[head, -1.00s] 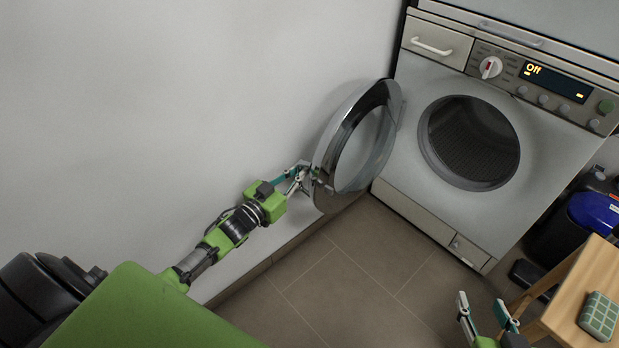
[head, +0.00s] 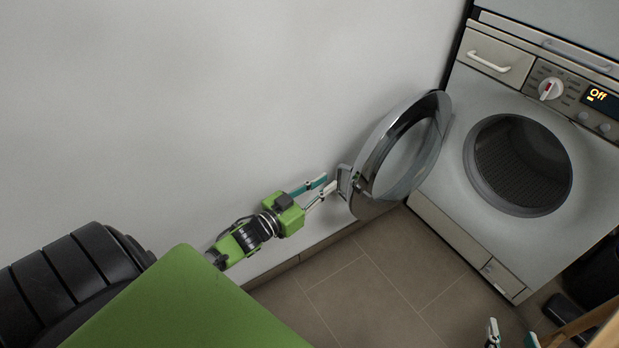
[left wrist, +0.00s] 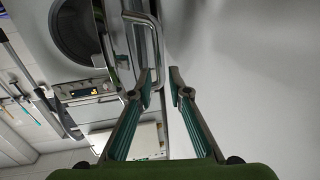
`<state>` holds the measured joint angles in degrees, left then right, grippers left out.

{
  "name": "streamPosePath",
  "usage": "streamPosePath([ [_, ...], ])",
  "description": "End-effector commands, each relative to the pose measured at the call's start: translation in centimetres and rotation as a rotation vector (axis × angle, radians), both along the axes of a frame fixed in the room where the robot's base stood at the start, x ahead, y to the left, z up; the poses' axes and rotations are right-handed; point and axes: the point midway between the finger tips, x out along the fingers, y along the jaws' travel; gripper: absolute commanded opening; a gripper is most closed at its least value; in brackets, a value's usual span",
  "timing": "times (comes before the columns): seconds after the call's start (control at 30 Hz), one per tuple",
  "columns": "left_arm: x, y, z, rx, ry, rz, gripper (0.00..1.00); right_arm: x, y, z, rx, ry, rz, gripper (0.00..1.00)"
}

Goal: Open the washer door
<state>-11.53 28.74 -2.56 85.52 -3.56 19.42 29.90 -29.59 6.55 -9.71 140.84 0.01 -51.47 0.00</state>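The washer (head: 440,185) stands at the right in the head view, its round drum opening (head: 520,165) uncovered. Its round glass door (head: 372,150) is swung wide open to the left, near the wall. The door handle (head: 344,182) is on the door's outer rim; in the left wrist view the handle (left wrist: 157,40) runs down close to one fingertip. My left gripper (head: 322,189) is just left of the handle, open and empty, also seen in the left wrist view (left wrist: 160,75). My right gripper (head: 512,333) is open at the bottom edge, partly cut off.
A grey wall (head: 200,90) runs close behind the door and left arm. The tiled floor (head: 380,290) in front of the washer is clear. A wooden edge (head: 590,325) and a dark object (head: 568,312) are at the lower right.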

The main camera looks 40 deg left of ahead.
Motion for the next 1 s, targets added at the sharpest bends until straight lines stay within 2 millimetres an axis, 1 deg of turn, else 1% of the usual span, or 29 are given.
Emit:
streamPosePath([
  [0.03,-1.2,0.2,-0.1,0.001,0.004,0.0,0.17,0.0,0.0,0.0,0.0,0.0,0.0,0.4],
  [0.2,-4.0,0.7,-0.1,0.001,0.003,0.0,0.17,0.0,0.0,0.0,0.0,0.0,0.0,0.4],
  [0.3,-5.1,1.0,-0.1,0.0,0.002,0.001,0.17,0.0,0.0,0.0,0.0,0.0,0.0,0.4],
  [0.4,-5.7,1.1,0.0,0.0,0.001,0.001,0.17,0.0,0.0,0.0,0.0,0.0,0.0,0.4],
  [1.0,-5.9,1.1,0.0,-0.001,0.001,0.001,0.17,0.0,0.0,0.0,0.0,0.001,0.0,0.4],
])
